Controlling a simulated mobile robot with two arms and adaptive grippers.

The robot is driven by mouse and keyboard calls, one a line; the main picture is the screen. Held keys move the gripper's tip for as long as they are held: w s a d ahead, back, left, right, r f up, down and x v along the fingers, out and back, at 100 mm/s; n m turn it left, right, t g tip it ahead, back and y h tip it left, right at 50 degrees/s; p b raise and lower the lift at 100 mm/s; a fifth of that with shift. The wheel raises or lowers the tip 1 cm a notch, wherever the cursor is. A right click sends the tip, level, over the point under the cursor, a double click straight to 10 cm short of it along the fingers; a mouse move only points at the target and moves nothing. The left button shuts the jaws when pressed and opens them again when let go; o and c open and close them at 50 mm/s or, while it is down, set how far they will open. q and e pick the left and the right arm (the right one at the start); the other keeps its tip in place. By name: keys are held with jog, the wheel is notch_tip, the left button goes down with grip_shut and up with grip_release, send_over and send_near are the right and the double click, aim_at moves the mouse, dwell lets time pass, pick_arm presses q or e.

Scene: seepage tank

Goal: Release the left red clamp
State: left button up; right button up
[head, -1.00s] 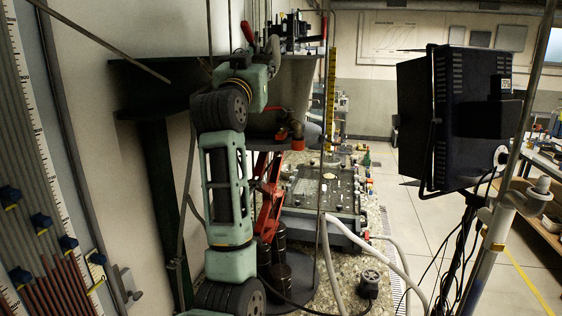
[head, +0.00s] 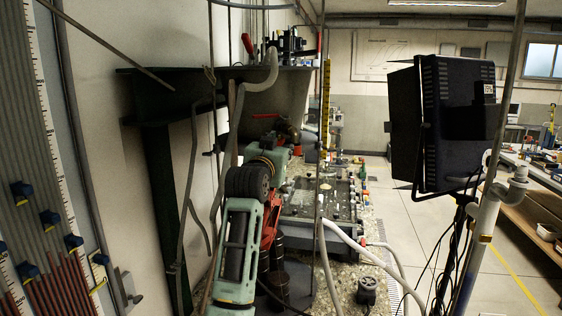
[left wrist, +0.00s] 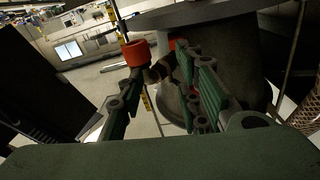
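The left red clamp handle (head: 247,43) stands up, tilted, above the dark top plate of the tank in the head view. A second red clamp handle (head: 319,42) stands to its right, with black clamp parts (head: 289,45) between them. My left arm bends forward below the plate, so its gripper is below and apart from both handles. In the left wrist view my left gripper (left wrist: 161,68) has its green fingers spread, with nothing seen held between them. The clamp cannot be made out there. My right gripper is not in view.
A black lamp (head: 455,120) stands at right. Hoses hang at left. Open floor lies behind.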

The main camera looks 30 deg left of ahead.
pick_arm(q)
jog(key=shift+w+d+f, duration=0.1)
jog(key=shift+d+f, duration=0.05)
jog(key=shift+f, duration=0.45)
jog(key=shift+w+d+f, duration=0.1)
jog(key=shift+f, duration=0.5)
